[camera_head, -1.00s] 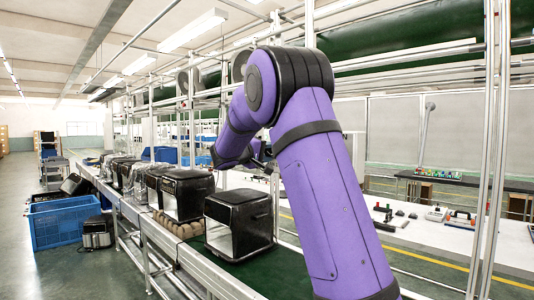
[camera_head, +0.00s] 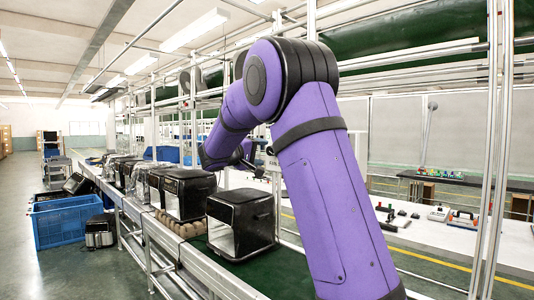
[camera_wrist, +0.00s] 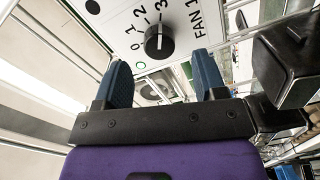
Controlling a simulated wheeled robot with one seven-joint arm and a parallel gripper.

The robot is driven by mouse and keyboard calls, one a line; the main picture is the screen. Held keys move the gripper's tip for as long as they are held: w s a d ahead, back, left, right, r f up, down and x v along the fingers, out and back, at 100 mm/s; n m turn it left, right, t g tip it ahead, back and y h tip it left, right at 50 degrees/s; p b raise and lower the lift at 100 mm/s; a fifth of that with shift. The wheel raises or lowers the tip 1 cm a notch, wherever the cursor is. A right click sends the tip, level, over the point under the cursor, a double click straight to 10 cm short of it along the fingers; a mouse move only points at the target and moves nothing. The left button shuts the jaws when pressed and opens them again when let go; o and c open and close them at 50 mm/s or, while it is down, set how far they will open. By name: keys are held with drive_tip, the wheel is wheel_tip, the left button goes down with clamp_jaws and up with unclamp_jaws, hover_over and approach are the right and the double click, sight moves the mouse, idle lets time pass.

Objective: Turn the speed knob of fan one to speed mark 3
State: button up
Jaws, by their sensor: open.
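The speed knob (camera_wrist: 159,42) is a round black knob with a pale line on a white panel (camera_wrist: 100,32) in the wrist view. Marks 0, 1, 2 and 3 run around its left and upper side, and the label FAN 1 (camera_wrist: 193,20) is to its right. The fingers look apart from the knob. In the head view the knob is too small to make out.
Several black fryers, the nearest one (camera_head: 240,222) largest, stand on the green conveyor (camera_head: 268,268) left of my arm. Metal posts (camera_head: 490,160) rise at the right. A white bench (camera_head: 440,238) with small tools is behind. A blue crate (camera_head: 66,222) is on the floor.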

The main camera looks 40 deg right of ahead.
drive_tip(key=a, duration=0.6)
drive_tip(key=shift+s+a, duration=0.15)
drive_tip(key=shift+s, duration=0.15)
drive_tip(key=shift+s, duration=0.1)
drive_tip(key=s+a+f+t+y, duration=0.1)
drive_tip(key=s+a+f+y, duration=0.3)
drive_tip(key=s, duration=0.8)
drive_tip(key=s+a+f+n+t+y, duration=0.1)
drive_tip(key=s+a+f+y, duration=0.3)
drive_tip(key=s+a+y, duration=0.4)
drive_tip(key=s+a+f+n+t+y, duration=0.1)
drive_tip(key=s+a+f+y, duration=0.3)
drive_tip(key=s, duration=1.2)
drive_tip(key=a+y, duration=0.2)
drive_tip(key=a, duration=0.1)
drive_tip(key=shift+s+a+f+t, duration=0.25)
drive_tip(key=shift+f+t, duration=0.1)
drive_tip(key=shift+t, duration=0.05)
drive_tip(key=shift+d, duration=0.1)
